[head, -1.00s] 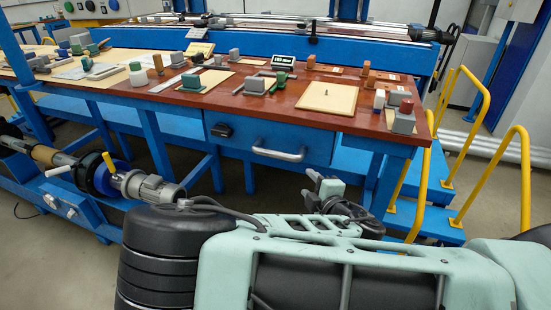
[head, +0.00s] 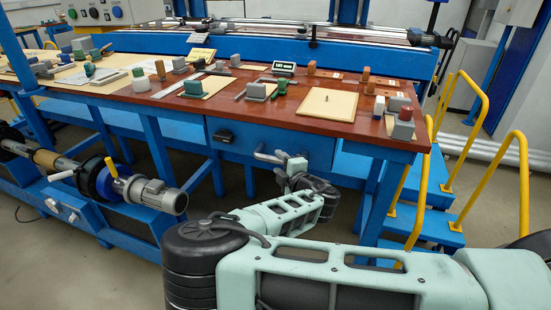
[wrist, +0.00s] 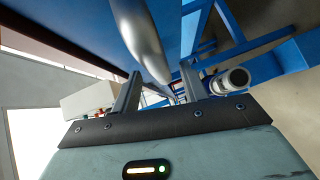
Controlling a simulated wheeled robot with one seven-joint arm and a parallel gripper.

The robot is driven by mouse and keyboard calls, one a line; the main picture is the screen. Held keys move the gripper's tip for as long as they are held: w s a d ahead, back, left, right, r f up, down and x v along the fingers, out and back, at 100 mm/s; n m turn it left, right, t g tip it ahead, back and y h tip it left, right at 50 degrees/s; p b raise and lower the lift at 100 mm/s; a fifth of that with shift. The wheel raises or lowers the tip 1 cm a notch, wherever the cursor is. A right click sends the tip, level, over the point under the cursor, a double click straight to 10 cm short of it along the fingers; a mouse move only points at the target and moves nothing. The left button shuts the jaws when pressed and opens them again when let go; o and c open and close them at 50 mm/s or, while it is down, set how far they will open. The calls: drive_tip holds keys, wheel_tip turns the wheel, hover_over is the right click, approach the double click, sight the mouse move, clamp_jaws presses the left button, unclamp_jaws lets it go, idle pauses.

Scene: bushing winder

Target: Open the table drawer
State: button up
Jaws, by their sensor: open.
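The blue table drawer (head: 300,146) sits flush under the wooden tabletop in the head view and looks shut. Its silver bar handle (head: 262,155) is partly hidden by my gripper (head: 288,163), which is at the handle's right part. In the wrist view the handle (wrist: 138,35) is a thick silver bar running down between the two fingers of my gripper (wrist: 161,72). The fingers are apart, one on each side of the bar. I cannot tell whether either finger touches it. The blue drawer front (wrist: 85,28) shows to the left of the handle.
The tabletop (head: 235,108) holds several blocks, boards and a small display. A motor with a shaft (head: 155,194) stands low at the left. Yellow-railed blue steps (head: 445,192) stand at the right.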

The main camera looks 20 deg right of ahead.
drive_tip(key=shift+x, duration=1.8)
